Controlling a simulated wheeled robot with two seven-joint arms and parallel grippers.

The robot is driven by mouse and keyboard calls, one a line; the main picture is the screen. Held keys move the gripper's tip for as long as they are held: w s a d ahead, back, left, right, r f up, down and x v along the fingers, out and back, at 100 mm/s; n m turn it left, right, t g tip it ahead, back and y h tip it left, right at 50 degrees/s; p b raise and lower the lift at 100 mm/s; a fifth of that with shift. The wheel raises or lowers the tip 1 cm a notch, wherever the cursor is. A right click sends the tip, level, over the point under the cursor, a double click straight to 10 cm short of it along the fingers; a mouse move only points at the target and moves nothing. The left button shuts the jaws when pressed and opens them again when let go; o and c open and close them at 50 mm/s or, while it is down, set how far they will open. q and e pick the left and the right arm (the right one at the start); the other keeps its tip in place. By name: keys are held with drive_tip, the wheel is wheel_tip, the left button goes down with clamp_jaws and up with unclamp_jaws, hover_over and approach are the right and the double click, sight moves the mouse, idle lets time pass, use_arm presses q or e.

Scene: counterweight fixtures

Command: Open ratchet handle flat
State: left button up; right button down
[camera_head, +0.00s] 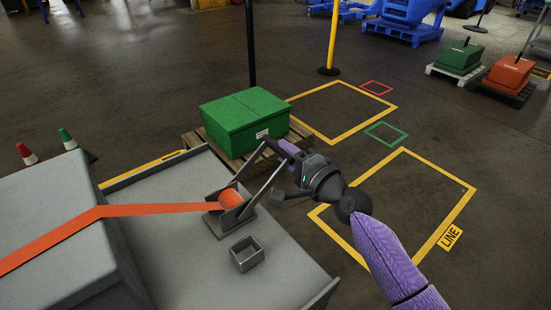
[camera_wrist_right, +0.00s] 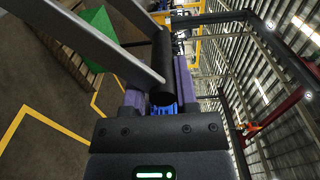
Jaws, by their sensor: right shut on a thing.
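The ratchet (camera_head: 233,207) sits on the grey deck, with an orange strap (camera_head: 150,209) wound on its spool. Its handle (camera_head: 266,183) has two metal side arms and stands raised, tilted toward the right and back. In the right wrist view, the handle's black crossbar (camera_wrist_right: 162,68) lies between the purple fingers, with the metal arms running to the upper left. My right gripper (camera_head: 286,148) is shut on this crossbar at the handle's top end; it also shows in the wrist view (camera_wrist_right: 160,88). My left gripper is not in view.
A small open grey box (camera_head: 246,254) stands on the deck in front of the ratchet. A green counterweight (camera_head: 245,122) rests on a wooden pallet (camera_head: 192,143) behind the handle. A grey block (camera_head: 50,235) carries the strap at the left.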

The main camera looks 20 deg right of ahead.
use_arm(q)
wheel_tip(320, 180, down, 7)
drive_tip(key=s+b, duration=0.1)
drive_tip(key=b, duration=0.5)
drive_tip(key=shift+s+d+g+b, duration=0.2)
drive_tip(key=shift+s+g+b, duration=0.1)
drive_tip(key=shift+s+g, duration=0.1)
use_arm(e)
wheel_tip(320, 180, down, 11)
drive_tip(key=d+m, duration=0.1)
drive_tip(key=m, duration=0.7)
drive_tip(key=shift+w+d+m, duration=0.3)
drive_tip(key=shift+w+m, duration=0.1)
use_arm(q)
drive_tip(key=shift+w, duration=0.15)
use_arm(e)
drive_tip(key=c, duration=0.8)
unclamp_jaws()
drive_tip(key=o, duration=0.3)
drive_tip(key=shift+a, duration=0.15)
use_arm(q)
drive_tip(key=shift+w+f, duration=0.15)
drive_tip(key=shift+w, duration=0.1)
use_arm(e)
drive_tip(key=shift+s, duration=0.1)
